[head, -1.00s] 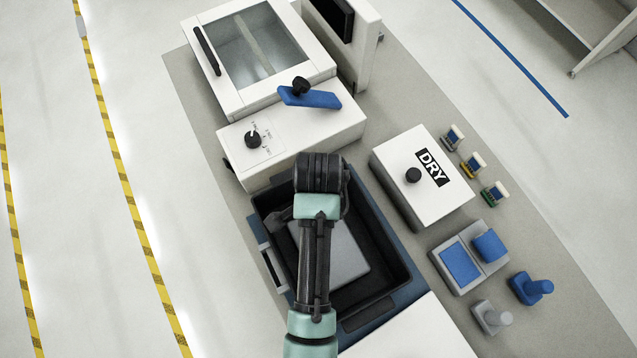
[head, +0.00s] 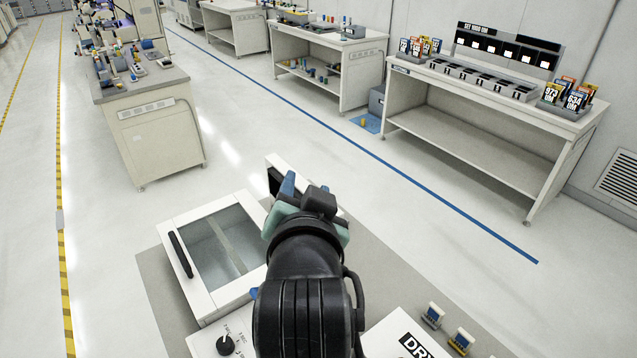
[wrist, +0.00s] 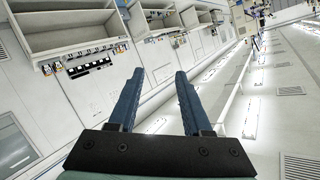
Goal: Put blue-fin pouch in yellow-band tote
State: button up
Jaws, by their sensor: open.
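My gripper (head: 288,186) is raised in front of my body in the head view, above the machine with the glass lid. In the wrist view my gripper (wrist: 159,76) shows two blue fingers spread apart with nothing between them. I cannot make out a blue-fin pouch or a yellow-band tote in either view.
A glass-lidded machine (head: 212,250) stands below my arm, with a DRY box (head: 392,335) at lower right. A bench (head: 470,110) holds numbered cards (head: 568,95) and slotted fixtures. More benches (head: 340,45) stand farther back. The floor (head: 330,180) between is clear.

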jog(key=s+r+n+t, duration=0.1)
jog(key=s+r+t, duration=0.3)
jog(key=r, duration=0.6)
jog(key=s+d+r+n+t, duration=0.1)
jog(key=s+r+t, duration=0.3)
jog(key=r, duration=0.7)
jog(key=s+r+n+t, duration=0.3)
jog(key=s+r, duration=0.3)
jog(key=r, duration=0.5)
jog(key=shift+d+t+h, duration=0.3)
jog(key=shift+t, duration=0.5)
jog(key=shift+r, duration=0.1)
notch_tip(320, 180, down, 5)
jog(key=b, duration=0.4)
jog(key=shift+r+b, duration=0.1)
jog(key=shift+b, duration=0.25)
